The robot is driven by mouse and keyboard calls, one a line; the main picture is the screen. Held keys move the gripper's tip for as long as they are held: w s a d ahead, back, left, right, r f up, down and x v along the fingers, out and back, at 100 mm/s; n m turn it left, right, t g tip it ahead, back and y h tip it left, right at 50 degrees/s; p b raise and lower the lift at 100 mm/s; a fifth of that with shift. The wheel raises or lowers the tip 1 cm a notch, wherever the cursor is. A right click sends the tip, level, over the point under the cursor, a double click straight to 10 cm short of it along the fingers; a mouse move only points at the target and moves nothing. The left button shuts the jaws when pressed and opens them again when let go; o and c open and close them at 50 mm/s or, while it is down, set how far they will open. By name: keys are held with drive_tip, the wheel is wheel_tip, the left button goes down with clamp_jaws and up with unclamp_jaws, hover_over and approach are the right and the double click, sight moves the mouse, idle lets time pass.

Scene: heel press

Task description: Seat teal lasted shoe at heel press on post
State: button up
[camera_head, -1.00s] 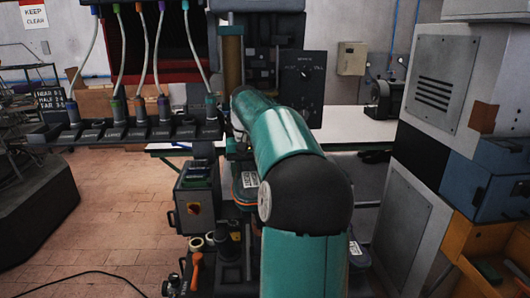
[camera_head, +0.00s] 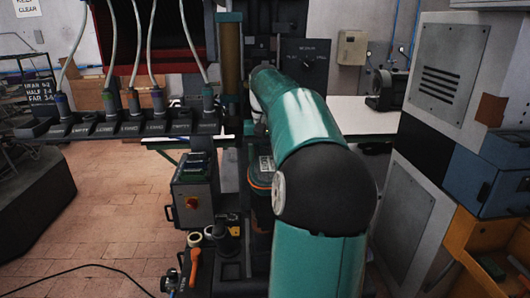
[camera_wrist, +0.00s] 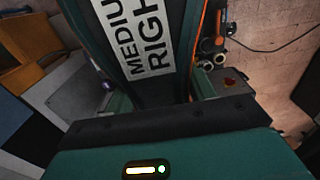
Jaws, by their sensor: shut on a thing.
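My gripper (camera_wrist: 140,25) is shut on a dark teal piece with a white label (camera_wrist: 142,38) reading "MEDIUM RIGHT", seen close up in the wrist view. I take it as the lasted shoe; its far end runs out of the frame. In the head view a teal piece with a label and an orange band (camera_head: 262,182) shows beside my arm, which hides much of it and my gripper. The press stands beyond with a brown column (camera_head: 231,62) and a dark panel (camera_head: 305,65). I cannot make out the post's top or whether the shoe touches it.
A rail of tool sockets (camera_head: 130,121) with hoses spans the left. A grey control box (camera_head: 194,200) with a red knob stands left of the labelled piece. Grey cabinets (camera_head: 450,80) and an orange bin (camera_head: 480,240) close the right.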

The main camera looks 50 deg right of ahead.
drive_tip(key=shift+a+f, duration=0.15)
drive_tip(key=shift+f, duration=0.1)
drive_tip(key=shift+s+f, duration=0.15)
drive_tip(key=shift+f, duration=2.75)
drive_tip(key=shift+f, duration=0.6)
drive_tip(key=o, duration=1.3)
drive_tip(key=shift+f, duration=0.1)
drive_tip(key=shift+c, duration=0.2)
wheel_tip(320, 180, up, 14)
drive_tip(key=shift+f, duration=0.1)
